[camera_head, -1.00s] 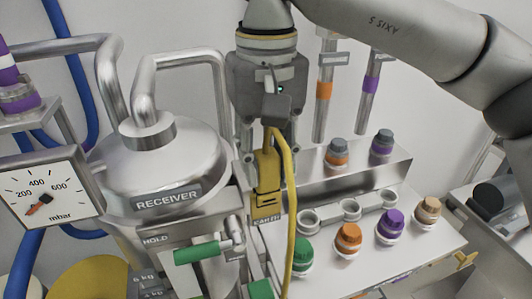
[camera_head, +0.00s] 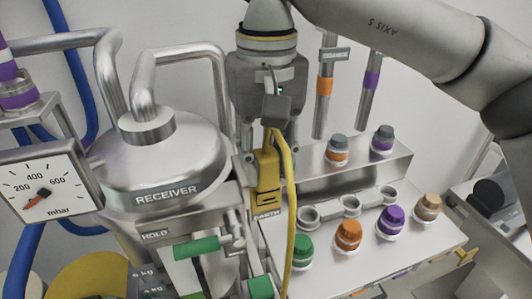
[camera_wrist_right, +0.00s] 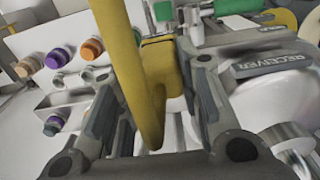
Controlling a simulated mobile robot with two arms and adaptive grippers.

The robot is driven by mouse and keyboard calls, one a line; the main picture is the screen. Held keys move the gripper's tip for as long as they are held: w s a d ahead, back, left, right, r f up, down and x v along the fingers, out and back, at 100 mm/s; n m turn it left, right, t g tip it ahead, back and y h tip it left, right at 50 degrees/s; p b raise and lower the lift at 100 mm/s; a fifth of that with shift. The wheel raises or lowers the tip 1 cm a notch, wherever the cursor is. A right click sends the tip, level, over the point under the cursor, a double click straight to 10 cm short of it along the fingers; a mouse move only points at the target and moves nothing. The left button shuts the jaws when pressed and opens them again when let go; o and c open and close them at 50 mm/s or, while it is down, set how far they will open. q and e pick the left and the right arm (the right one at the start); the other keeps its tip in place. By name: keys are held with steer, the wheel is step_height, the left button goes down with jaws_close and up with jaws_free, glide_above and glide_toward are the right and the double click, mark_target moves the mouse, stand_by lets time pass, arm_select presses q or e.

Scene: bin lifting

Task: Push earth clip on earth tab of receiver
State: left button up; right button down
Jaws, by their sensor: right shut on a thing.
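My right gripper (camera_head: 268,154) points down beside the steel receiver (camera_head: 165,165) and is shut on the yellow earth clip (camera_head: 268,180). The clip is upright, with its lower end just above the plate marked EARTH (camera_head: 267,214). The earth tab itself is hidden by the clip, so I cannot tell whether the two touch. A yellow cable (camera_head: 290,215) loops from the top of the clip down its right side. In the right wrist view, the clip (camera_wrist_right: 161,60) sits between the fingers, partly covered by the cable (camera_wrist_right: 130,65). My left gripper is not in view.
A green-handled lever (camera_head: 196,248) by the HOLD label is left of and below the clip. A pressure gauge (camera_head: 45,185) stands at the left. A bench (camera_head: 370,262) at the right carries several coloured caps (camera_head: 348,235) and rings. Pipes rise behind the receiver.

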steer(key=shift+f, duration=0.1)
steer(key=c, duration=1)
jaws_free()
steer(key=shift+o, duration=0.2)
steer(key=shift+r, duration=0.2)
step_height(320, 180, up, 12)
steer(key=shift+f, duration=0.15)
